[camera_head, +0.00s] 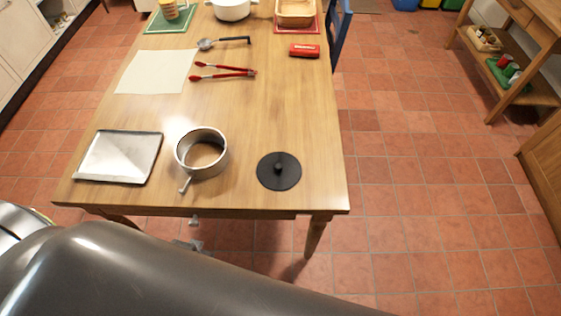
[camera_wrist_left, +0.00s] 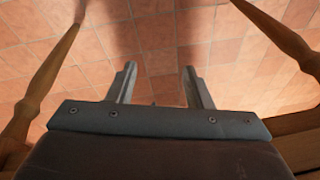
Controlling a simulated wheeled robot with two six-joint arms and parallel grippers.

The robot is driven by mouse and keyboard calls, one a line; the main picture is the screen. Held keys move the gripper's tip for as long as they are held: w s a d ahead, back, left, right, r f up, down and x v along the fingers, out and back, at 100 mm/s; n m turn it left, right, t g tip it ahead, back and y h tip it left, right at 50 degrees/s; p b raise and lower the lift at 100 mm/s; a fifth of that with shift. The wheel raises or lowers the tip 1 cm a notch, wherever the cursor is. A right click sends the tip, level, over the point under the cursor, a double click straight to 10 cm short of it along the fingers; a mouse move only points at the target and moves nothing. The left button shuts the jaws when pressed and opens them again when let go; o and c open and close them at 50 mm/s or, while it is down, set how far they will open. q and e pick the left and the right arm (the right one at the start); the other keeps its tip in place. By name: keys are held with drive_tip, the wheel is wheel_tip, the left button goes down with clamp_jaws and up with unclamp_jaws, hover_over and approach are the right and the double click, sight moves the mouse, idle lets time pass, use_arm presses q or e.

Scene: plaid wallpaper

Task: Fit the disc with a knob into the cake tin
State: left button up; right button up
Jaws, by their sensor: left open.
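The black disc with a knob (camera_head: 279,171) lies flat on the table near its front right corner, knob up. The cake tin (camera_head: 217,163), a silver ring with a clasp sticking out toward the front, stands to the left of the disc, apart from it. Wood colour shows inside the tin. My left gripper (camera_head: 195,233) is just off the table's front edge, below the tin in the picture and mostly hidden by my dark arm. In the left wrist view the left gripper (camera_wrist_left: 159,82) is open and empty over floor tiles. My right gripper is not in view.
A metal baking tray (camera_head: 118,157) lies left of the tin. Farther back are a pale sheet (camera_head: 156,71), red tongs (camera_head: 225,72), a ladle (camera_head: 223,43) and a red box (camera_head: 304,50). The table (camera_head: 275,115) is clear behind the disc. Table legs flank the wrist view.

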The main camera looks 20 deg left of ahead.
use_arm(q)
drive_tip(key=w+d+r+p, duration=0.1)
drive_tip(key=w+r+p, duration=0.1)
drive_tip(key=r, duration=0.7)
drive_tip(key=w+r+p, duration=0.2)
drive_tip(key=r, duration=0.7)
drive_tip(key=g+h+p, duration=0.1)
drive_tip(key=p, duration=0.1)
approach(279, 166)
drive_tip(key=f, duration=0.1)
drive_tip(key=f+p, duration=0.1)
drive_tip(key=f, duration=0.1)
drive_tip(key=shift+w+f, duration=0.15)
drive_tip(key=shift+w, duration=0.25)
drive_tip(key=shift+a+f+p, duration=0.1)
drive_tip(key=shift+f+p, duration=0.2)
drive_tip(key=shift+f, duration=0.25)
drive_tip(key=shift+h, duration=0.3)
drive_tip(key=shift+w+a+f, duration=0.1)
drive_tip(key=shift+w+f, duration=0.05)
drive_tip(key=shift+f, duration=0.85)
drive_tip(key=shift+w+a+f, duration=0.1)
drive_tip(key=shift+w+f, duration=0.05)
drive_tip(key=shift+f, duration=0.9)
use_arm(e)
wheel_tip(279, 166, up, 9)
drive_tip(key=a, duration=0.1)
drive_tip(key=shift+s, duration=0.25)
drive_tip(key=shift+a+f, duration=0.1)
